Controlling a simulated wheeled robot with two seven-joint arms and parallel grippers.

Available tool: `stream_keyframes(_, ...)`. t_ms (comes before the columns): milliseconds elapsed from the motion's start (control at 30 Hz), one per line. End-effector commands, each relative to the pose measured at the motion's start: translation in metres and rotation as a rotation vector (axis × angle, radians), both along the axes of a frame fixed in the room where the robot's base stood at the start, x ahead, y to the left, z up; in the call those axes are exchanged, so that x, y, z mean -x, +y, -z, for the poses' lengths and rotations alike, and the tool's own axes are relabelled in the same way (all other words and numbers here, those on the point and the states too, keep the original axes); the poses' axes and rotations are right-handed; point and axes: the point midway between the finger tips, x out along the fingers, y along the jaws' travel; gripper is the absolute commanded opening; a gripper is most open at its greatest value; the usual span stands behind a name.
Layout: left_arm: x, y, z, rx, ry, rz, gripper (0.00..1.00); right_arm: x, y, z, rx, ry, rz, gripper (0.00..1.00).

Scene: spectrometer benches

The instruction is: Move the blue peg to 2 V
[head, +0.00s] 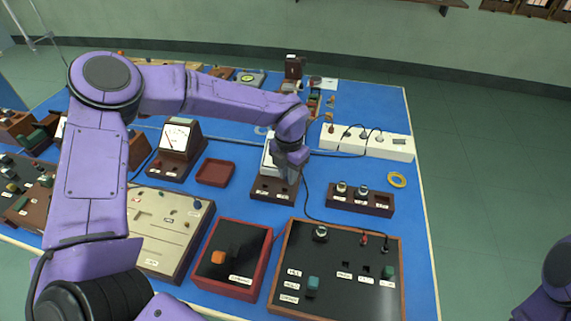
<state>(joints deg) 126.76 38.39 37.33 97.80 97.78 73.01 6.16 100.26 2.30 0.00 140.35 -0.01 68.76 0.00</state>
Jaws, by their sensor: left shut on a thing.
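My left gripper (292,178) points down at the front of a meter with a white face (269,156) on a dark wooden base (268,189). The base has small white labels along its front, too small to read. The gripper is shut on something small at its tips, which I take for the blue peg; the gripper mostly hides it. I cannot tell whether the peg sits in a socket or just above the base. My left arm covers part of the meter. My right gripper is out of view; only part of the right arm shows at the lower right.
A dark panel (338,261) with knobs stands in front, beside a red-edged box (231,258) with an orange knob. A two-knob block (360,199), a white socket strip (367,144) and a yellow ring (397,180) are to the right. A black cable runs past the meter. A red tray (215,172) lies left.

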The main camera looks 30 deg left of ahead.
Motion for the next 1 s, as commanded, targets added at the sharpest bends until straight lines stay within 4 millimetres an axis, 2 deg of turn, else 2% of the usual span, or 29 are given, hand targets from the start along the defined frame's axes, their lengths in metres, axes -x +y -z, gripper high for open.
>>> stream_keyframes(100,-0.006,0.007,-0.002,-0.005,-0.002,-0.378,0.0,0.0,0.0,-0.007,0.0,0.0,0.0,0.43)
stream_keyframes(200,-0.009,0.012,-0.001,-0.008,-0.004,-0.629,0.0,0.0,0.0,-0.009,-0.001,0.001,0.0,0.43)
stream_keyframes(333,-0.011,0.015,0.0,-0.01,-0.005,-0.814,0.0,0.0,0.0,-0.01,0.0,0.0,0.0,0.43)
stream_keyframes(567,-0.012,0.016,0.005,-0.01,-0.006,-0.865,0.0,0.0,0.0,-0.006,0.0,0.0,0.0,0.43)
stream_keyframes(1000,-0.012,0.016,0.035,-0.01,-0.006,-0.862,0.0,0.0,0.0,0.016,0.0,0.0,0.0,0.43)
